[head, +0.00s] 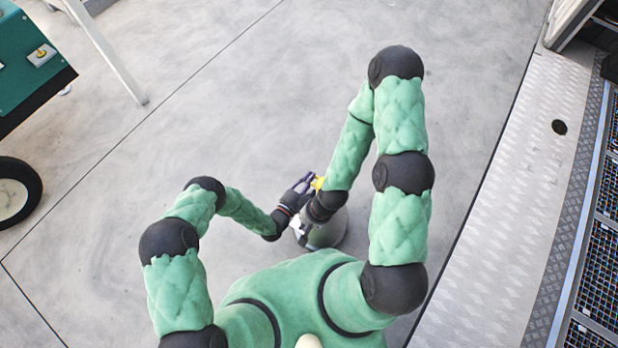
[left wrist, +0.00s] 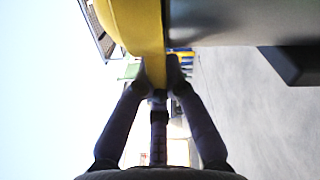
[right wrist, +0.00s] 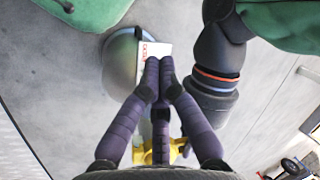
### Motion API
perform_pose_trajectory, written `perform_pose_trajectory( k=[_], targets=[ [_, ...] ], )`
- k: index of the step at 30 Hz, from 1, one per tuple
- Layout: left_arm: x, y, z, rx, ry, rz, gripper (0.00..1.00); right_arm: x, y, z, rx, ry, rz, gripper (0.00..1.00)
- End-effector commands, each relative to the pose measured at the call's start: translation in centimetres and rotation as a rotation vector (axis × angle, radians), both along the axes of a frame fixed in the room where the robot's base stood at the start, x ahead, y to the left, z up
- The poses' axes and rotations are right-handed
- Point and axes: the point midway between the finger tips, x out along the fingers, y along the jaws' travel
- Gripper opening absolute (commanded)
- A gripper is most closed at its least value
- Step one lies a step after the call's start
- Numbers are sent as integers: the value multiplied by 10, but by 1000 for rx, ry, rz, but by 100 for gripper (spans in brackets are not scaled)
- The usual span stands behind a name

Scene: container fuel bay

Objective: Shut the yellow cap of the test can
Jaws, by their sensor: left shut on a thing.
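The grey test can (head: 330,232) stands on the floor in front of me in the head view, partly under my right forearm. Its yellow cap (head: 318,184) shows beside my left gripper (head: 306,182). In the left wrist view my left fingers (left wrist: 160,68) are shut on a narrow part of the yellow cap (left wrist: 150,35), next to the can's dark side (left wrist: 220,25). My right gripper (right wrist: 159,64) has its fingertips together over the can (right wrist: 121,65) and its white label (right wrist: 155,49). Yellow parts (right wrist: 180,150) show behind these fingers. The cap's exact angle is hard to tell.
A green wheeled machine (head: 25,60) stands at the far left, with a light pole (head: 105,50) beside it. A raised metal ledge (head: 530,180) and dark grating (head: 600,260) run along the right. The concrete floor around the can is clear.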

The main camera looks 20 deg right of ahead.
Motion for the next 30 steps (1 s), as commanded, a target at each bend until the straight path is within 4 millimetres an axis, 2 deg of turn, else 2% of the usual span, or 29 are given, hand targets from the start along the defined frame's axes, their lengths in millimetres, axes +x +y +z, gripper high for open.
perform_pose_trajectory(
  k=[8, 9, 11, 23, 30],
  targets=[
    [0, 2, -3, 4, 6, 7, 0, 0, 0, 0, 0, 0, 0, 0],
    [0, 2, -3, 4, 6, 7, 17, 0, 0, 0, 0, 0, 0, 0],
    [0, 2, -3, 5, 6, 7, 33, 0, 0, 0, 0, 0, 0, 0],
    [-2, 3, -2, 3, 5, 3, 33, 0, 0, 0, 0, 0, 0, 0],
    [-20, 30, -3, 3, 6, 7, 33, 0, 0, 0, 0, 0, 0, 0]
  ],
)
